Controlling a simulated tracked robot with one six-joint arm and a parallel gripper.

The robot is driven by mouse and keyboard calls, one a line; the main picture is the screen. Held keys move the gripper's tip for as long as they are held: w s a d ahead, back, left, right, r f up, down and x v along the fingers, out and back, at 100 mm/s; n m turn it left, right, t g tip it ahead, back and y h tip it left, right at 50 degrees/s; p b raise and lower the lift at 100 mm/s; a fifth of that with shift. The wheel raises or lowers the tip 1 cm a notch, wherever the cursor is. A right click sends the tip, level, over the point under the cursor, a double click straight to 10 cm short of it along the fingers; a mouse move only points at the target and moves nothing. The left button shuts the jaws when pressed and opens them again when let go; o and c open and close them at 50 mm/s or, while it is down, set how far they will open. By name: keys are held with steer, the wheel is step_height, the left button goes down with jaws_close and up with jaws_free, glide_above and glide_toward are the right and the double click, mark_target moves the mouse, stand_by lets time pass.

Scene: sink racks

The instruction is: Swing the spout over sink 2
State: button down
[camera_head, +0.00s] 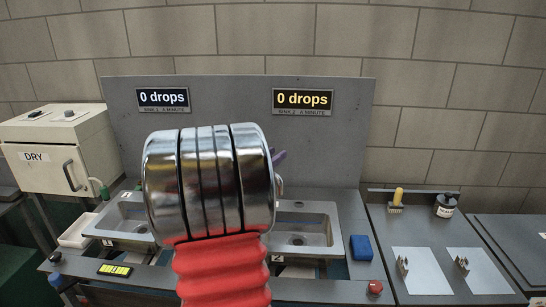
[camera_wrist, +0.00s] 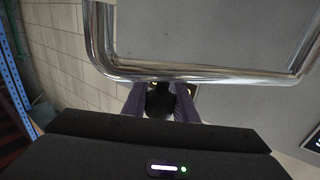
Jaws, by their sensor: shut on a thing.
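The chrome spout (camera_wrist: 190,72) crosses the wrist view as a bent tube. My gripper (camera_wrist: 160,95) has purple fingers shut on a black grip (camera_wrist: 160,102) just below the tube. In the head view my gripper (camera_head: 279,157) shows only as a bit of purple behind my arm. My arm hides most of the spout there, so I cannot tell which basin its outlet is over. Sink 2 (camera_head: 328,215) is the right basin, marked by a small 2 plate. Sink 1 (camera_head: 97,222) is the left basin, partly behind my arm.
Two signs (camera_head: 163,99) and (camera_head: 302,101) on the grey back panel (camera_head: 235,90) both read 0 drops. A blue sponge (camera_head: 361,248) and a red knob (camera_head: 375,287) are right of sink 2. A DRY cabinet (camera_head: 62,150) stands left. A side counter (camera_head: 420,220) holds a brush and bottle.

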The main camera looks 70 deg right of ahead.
steer(key=shift+w+r, duration=0.1)
steer(key=shift+r, duration=0.05)
steer(key=c, duration=1.4)
jaws_free()
steer(key=shift+c, duration=0.2)
steer(key=v, duration=1.3)
steer(key=shift+a, duration=0.35)
steer(key=shift+w, duration=0.1)
